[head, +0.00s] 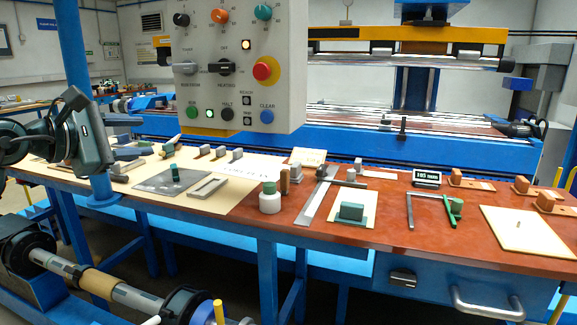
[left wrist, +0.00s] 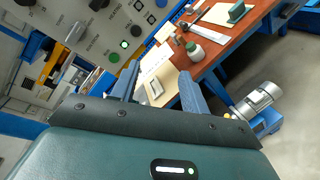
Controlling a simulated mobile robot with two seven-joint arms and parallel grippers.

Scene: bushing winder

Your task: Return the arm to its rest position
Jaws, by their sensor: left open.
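The bench and control panel lie beyond the fingertips. My right gripper shows in neither view.
A control panel (head: 240,65) with knobs and buttons hangs in front of the bench. A blue post (head: 75,70) stands close to my left arm. The red-brown bench top (head: 290,220) carries small blocks, a white jar (head: 270,201) and tools. A shaft (head: 98,283) lies lower left.

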